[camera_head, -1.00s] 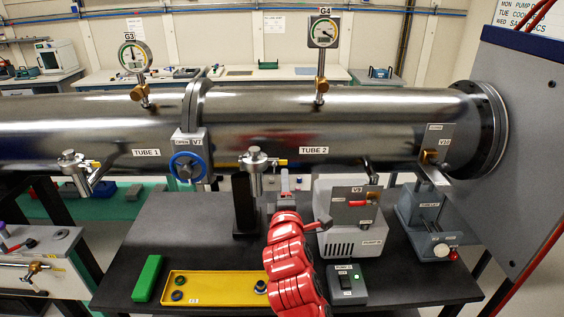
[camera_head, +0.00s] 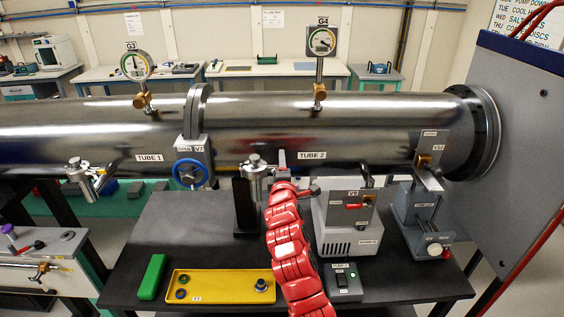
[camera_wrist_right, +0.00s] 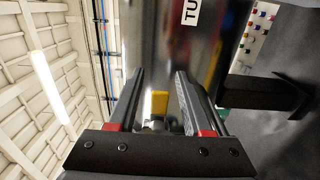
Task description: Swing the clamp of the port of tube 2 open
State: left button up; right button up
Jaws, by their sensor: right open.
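Tube 2 (camera_head: 350,125) is the right part of the long steel tube. Its port (camera_head: 254,180) is a small silver fitting hanging below the tube, left of the TUBE 2 label. My right gripper (camera_head: 282,162) is just right of this port, partly in front of where its clamp lever was visible. In the right wrist view my right gripper (camera_wrist_right: 160,75) is open. A yellow clamp handle tip (camera_wrist_right: 159,104) shows between its two fingers, with silver metal behind it. I cannot tell whether a finger touches it. My left gripper is not in view.
Tube 1 (camera_head: 85,135) has a similar silver port (camera_head: 80,172). The blue wheel valve (camera_head: 190,172) is left of the tube 2 port. A grey pump box (camera_head: 348,225) stands right of my arm. Below lie a yellow tray (camera_head: 215,288) and a green block (camera_head: 151,277).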

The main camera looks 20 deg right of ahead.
grip_shut()
dwell(1.4)
